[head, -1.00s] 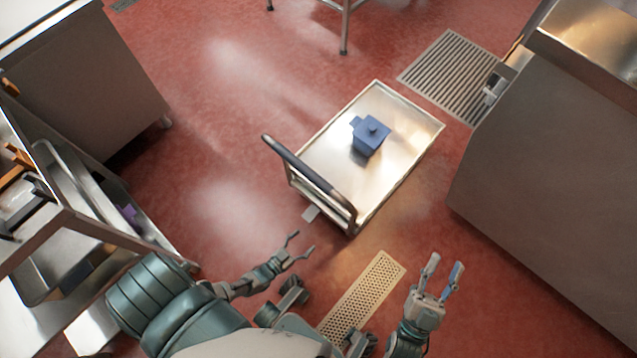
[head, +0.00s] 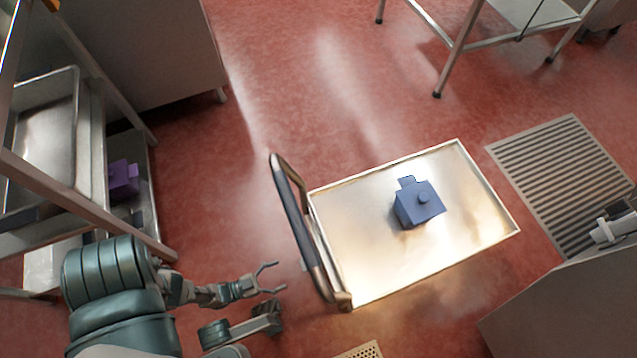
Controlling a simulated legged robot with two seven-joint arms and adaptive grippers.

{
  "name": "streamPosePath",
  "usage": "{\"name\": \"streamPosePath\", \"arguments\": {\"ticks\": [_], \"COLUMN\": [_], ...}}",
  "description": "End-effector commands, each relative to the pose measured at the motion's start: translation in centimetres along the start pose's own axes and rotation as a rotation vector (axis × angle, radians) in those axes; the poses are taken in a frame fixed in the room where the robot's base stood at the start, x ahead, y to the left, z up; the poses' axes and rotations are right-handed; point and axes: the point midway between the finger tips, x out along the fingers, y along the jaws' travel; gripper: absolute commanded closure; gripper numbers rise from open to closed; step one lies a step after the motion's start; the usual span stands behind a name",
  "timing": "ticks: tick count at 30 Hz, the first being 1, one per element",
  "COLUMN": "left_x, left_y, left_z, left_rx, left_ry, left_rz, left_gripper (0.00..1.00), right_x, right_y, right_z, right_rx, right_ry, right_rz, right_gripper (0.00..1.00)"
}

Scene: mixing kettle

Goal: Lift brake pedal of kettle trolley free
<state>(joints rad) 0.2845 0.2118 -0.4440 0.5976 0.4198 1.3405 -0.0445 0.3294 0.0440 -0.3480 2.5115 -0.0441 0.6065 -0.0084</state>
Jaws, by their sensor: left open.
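The kettle trolley (head: 350,277) is a low metal platform cart with a dark push handle (head: 292,205) at its left end.
A shelf rack with trays and a purple block (head: 124,180) stands at the left. A floor grate (head: 565,180) lies right of the trolley, and a metal counter (head: 570,315) is at the lower right. A steel table (head: 460,50) stands behind. Red floor left of the trolley is clear.

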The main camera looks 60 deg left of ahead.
Motion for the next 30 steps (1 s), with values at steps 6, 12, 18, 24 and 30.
{"name": "streamPosePath", "arguments": {"ticks": [6,12,18,24,30], "left_x": [2.8,5.2,7.5,9.9,9.8], "left_y": [0.0,0.1,0.1,0.0,0.0], "left_z": [-0.1,-0.1,-0.1,0.1,0.1], "left_rx": [0.002,0.004,0.001,0.001,0.002], "left_ry": [0.003,0.002,0.001,0.0,-0.001], "left_rz": [0.001,0.001,0.001,0.001,0.0], "left_gripper": [0.23,0.23,0.23,0.23,0.23], "right_x": [-0.1,0.0,0.0,-0.2,-0.3], "right_y": [0.2,0.2,0.2,0.2,0.2], "right_z": [0.2,0.1,0.1,0.3,0.3], "right_rx": [0.002,0.003,0.002,0.002,0.002], "right_ry": [-0.004,-0.004,-0.005,-0.01,-0.011], "right_rz": [0.003,0.005,0.005,0.006,0.006], "right_gripper": [0.6,0.6,0.6,0.6,0.6]}}
